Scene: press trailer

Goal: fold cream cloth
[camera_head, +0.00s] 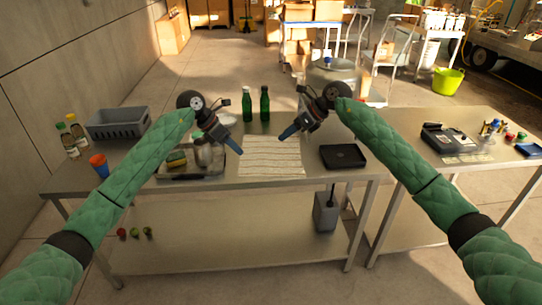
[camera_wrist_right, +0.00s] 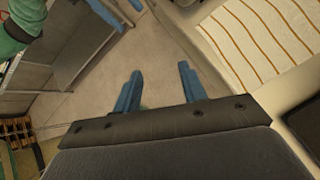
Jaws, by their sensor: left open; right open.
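The cream cloth (camera_head: 270,160) with thin brown stripes lies flat and spread out on the metal table (camera_head: 330,183). Part of it also shows at the upper right of the right wrist view (camera_wrist_right: 262,38). My left gripper (camera_head: 236,147) is open and empty, above the table near the cloth's left edge. My right gripper (camera_head: 287,134) is open and empty, above the cloth's far right side in the head view. In the right wrist view its blue fingers (camera_wrist_right: 160,88) are apart with nothing between them.
Two green bottles (camera_head: 256,104) stand behind the cloth. A black tray (camera_head: 343,157) lies to its right, and a large pot (camera_head: 333,76) is at the back. A tray (camera_head: 213,176) with a sponge and jar sits left.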

